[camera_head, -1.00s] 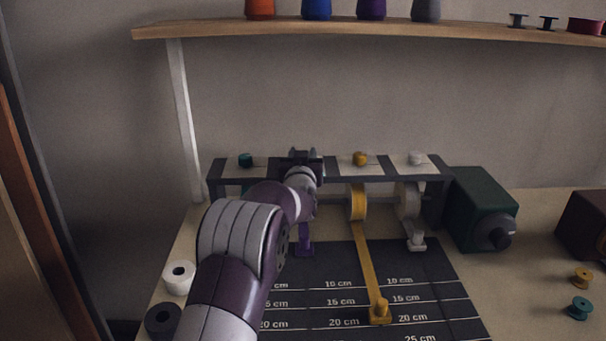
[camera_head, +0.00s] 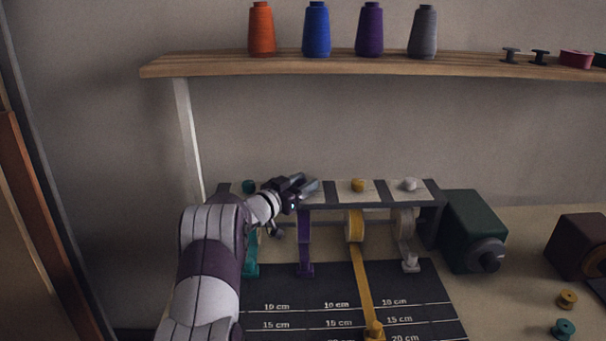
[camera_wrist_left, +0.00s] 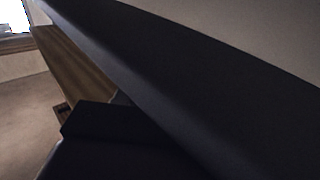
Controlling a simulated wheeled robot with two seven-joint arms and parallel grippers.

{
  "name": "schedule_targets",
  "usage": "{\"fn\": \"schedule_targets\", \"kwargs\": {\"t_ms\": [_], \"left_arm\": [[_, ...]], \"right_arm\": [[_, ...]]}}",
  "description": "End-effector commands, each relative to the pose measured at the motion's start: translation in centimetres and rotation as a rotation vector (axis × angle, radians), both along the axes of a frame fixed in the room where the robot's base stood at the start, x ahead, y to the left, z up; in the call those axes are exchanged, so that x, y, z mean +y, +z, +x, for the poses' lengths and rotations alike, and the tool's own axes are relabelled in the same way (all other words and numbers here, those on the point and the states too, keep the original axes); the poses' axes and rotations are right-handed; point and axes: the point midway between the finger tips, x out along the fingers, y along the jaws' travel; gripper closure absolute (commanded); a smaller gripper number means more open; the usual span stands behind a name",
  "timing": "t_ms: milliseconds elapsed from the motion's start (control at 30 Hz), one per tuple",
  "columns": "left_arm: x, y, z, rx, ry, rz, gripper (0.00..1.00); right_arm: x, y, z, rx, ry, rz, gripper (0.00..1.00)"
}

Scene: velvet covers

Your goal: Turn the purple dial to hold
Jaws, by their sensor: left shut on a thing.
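My left gripper (camera_head: 299,187) is at the purple dial's place on top of the rack, between the teal dial (camera_head: 249,186) and the yellow dial (camera_head: 358,185). It is shut on the purple dial, which it hides, so the dial's setting cannot be read. The wrist comes in from the left and the gripper lies slanted across the rack top. Below hangs the purple ribbon (camera_head: 304,235) with its end clip. The left wrist view is mostly filled by dark, close surfaces and does not show the dial. My right gripper is not in view.
A white dial (camera_head: 409,184) is at the rack's right end. The yellow ribbon (camera_head: 364,285) runs out over the dark measuring mat (camera_head: 435,300). A green box (camera_head: 474,230) stands right of the rack. A wooden shelf (camera_head: 380,67) with thread cones hangs above.

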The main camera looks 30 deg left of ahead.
Motion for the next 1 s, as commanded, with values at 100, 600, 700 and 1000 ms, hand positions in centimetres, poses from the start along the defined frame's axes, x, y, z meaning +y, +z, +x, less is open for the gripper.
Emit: {"fn": "schedule_targets", "kwargs": {"t_ms": [100,600,700,1000], "left_arm": [[0.0,0.4,0.1,-0.006,-0.016,0.003,0.9],[0.0,0.4,0.1,-0.009,-0.024,0.005,0.43],[0.0,0.3,0.1,-0.008,-0.024,0.004,0.4],[0.4,0.2,-1.1,-0.004,-0.021,0.002,0.4]], "right_arm": [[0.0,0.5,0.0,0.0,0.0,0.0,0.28],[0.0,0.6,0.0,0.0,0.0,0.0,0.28],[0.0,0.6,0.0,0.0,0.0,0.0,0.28],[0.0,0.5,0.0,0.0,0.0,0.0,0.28]]}}
